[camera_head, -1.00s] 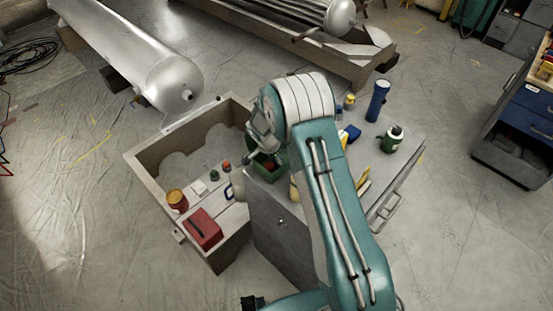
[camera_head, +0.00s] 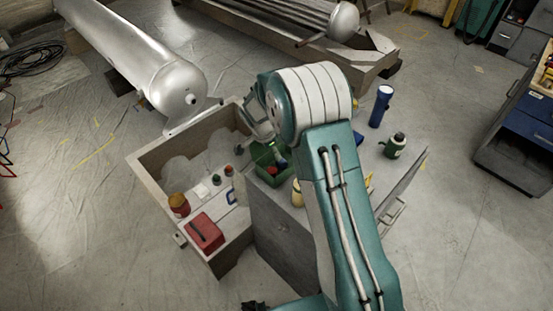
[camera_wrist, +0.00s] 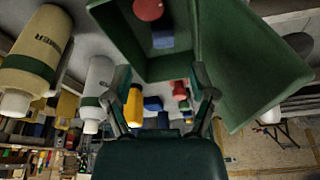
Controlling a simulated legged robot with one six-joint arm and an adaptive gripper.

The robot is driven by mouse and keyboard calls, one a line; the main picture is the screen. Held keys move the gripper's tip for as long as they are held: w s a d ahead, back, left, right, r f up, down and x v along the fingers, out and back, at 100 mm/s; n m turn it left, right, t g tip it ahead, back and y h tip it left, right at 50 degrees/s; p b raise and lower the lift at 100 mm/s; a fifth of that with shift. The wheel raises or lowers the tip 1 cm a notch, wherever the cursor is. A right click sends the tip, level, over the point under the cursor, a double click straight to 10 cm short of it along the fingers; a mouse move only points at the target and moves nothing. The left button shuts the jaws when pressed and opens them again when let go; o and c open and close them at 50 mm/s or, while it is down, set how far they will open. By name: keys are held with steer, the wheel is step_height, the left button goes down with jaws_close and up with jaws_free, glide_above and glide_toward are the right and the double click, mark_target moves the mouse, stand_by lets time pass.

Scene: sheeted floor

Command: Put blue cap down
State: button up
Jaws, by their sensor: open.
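A green open box (camera_head: 262,154) stands on the near corner of the grey cabinet. A small blue object, likely the blue cap (camera_head: 282,163), shows inside it beside a red round one (camera_head: 272,170). My gripper (camera_head: 260,128) is just behind the box in the head view. In the wrist view my gripper (camera_wrist: 161,82) has its two fingers spread with nothing held between them, near the box's edge.
A wooden crate (camera_head: 150,180) adjoins the cabinet, with a red box (camera_head: 206,232) and small coloured items on its ledge. My arm hides part of the top.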

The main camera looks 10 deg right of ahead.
steer(key=s+d+r+n+t, duration=0.1)
steer(key=s+r+n, duration=0.1)
steer(key=s+r, duration=0.35)
steer(key=s+d+r+n+y, duration=0.1)
steer(key=s+r+n, duration=0.15)
steer(key=r, duration=0.65)
steer(key=s+d+r+n+t, duration=0.1)
steer(key=s+r, duration=0.4)
steer(key=r, duration=0.2)
steer(key=s+r+n+t+y, duration=0.1)
steer(key=s+n, duration=0.3)
steer(key=s, duration=0.6)
steer(key=s+d+r+n+t+y, duration=0.1)
steer(key=s+r+n, duration=0.3)
steer(key=s, duration=0.6)
steer(key=shift+r, duration=0.2)
steer(key=shift+c, duration=1.1)
steer(key=shift+s+d, duration=0.1)
